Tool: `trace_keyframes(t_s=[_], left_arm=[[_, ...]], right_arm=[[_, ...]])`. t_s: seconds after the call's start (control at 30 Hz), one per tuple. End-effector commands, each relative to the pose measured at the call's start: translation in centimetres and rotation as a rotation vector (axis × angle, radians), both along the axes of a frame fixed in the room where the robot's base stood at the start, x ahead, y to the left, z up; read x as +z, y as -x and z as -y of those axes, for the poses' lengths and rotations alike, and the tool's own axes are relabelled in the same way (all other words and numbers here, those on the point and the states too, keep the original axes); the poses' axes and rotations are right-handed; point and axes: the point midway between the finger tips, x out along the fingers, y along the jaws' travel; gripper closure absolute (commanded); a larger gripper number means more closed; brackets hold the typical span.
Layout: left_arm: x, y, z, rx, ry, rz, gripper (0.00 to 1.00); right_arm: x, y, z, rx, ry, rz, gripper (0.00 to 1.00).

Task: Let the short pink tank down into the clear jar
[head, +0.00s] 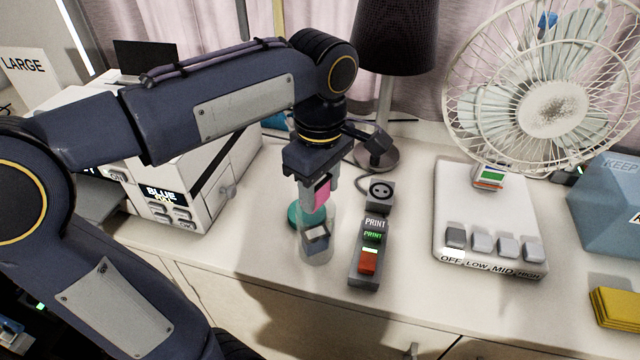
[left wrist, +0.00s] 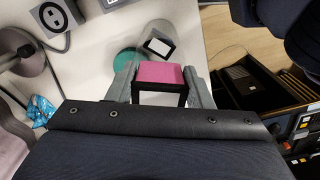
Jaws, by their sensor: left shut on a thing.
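The short pink tank (head: 321,193) is held upright between the fingers of my left gripper (head: 318,198). It also shows in the left wrist view as a pink block with a black-and-white end (left wrist: 161,78), between the two grey fingers (left wrist: 162,85). The clear jar (head: 317,243) stands on the counter below the gripper. A dark tank with a pale label (head: 316,236) sits inside it. In the left wrist view the jar (left wrist: 160,32) lies just beyond the pink tank. The pink tank appears above the jar's rim. My right gripper is not in view.
A teal disc (head: 296,215) lies behind the jar. A grey PRINT button box (head: 368,254) and a socket block (head: 381,193) stand close on the right. A white printer (head: 190,185) is on the left. A fan (head: 500,215) and a lamp (head: 378,155) stand behind.

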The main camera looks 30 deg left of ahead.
Motion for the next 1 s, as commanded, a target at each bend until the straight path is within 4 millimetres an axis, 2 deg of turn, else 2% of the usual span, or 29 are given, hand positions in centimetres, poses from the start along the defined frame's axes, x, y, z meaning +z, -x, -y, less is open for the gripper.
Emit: trace_keyframes(t_s=[1.0], left_arm=[[-1.5, 0.0, 0.0, 0.0, 0.0, -0.001, 0.77]], right_arm=[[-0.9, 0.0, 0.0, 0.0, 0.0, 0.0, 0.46]])
